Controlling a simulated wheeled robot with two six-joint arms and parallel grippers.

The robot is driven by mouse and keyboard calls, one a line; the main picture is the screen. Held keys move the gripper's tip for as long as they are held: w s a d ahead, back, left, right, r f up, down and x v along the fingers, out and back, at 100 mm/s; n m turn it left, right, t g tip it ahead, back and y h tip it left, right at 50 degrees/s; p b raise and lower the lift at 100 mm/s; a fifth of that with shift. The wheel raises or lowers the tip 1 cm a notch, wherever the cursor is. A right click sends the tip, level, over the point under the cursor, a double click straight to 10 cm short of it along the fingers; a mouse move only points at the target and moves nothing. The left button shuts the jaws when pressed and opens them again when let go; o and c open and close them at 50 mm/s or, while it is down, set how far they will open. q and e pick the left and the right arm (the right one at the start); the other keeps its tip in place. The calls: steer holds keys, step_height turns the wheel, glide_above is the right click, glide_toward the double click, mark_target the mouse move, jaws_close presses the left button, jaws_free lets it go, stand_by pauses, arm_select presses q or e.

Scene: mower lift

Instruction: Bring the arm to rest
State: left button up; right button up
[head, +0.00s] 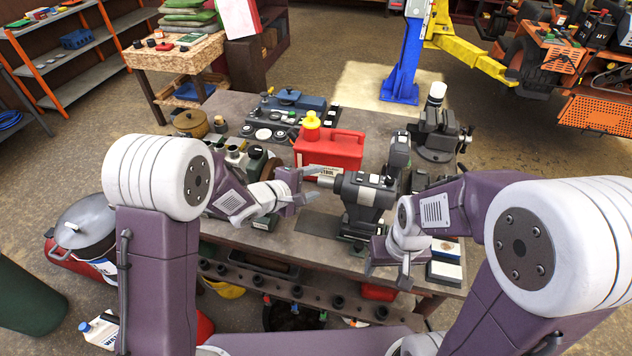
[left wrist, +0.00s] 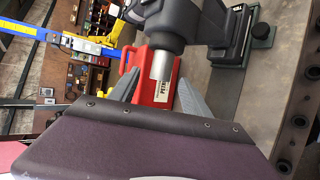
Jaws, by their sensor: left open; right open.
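My left arm comes in from the left in the head view, bent over the workbench. Its gripper (head: 310,184) is open and empty in front of the red fuel can (head: 330,150), left of the bench grinder (head: 362,195). In the left wrist view, its two grey fingers stand apart, with the red can (left wrist: 152,88) and the grinder's light cylinder (left wrist: 161,66) seen between them. I cannot tell whether a finger touches anything. My right gripper (head: 388,272) hangs low at the bench's front right, open and empty, in front of the grinder.
A vise (head: 436,135) stands at the bench's right rear. The workbench's (head: 233,105) front edge lies below both grippers. A blue lift post (head: 407,60) stands behind.

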arm_select(q)
steer(key=v, duration=0.8)
steer(key=shift+w, duration=0.1)
steer(key=s+a+f+y+b, duration=0.1)
steer(key=a+f+y+b, duration=0.5)
steer(key=a, duration=0.6)
steer(key=s+a+f+m+g+y, duration=0.1)
steer(key=s+f+m+g, duration=0.3)
steer(key=s, duration=0.4)
steer(key=s+a+f+m+g+y, duration=0.1)
steer(key=s+a+f+m+g, duration=0.1)
steer(key=s+m, duration=0.5)
step_height(320, 180, down, 2)
steer(key=shift+s+f+m+g, duration=0.1)
steer(key=shift+s+m+g, duration=0.2)
steer(key=shift+s+g, duration=0.6)
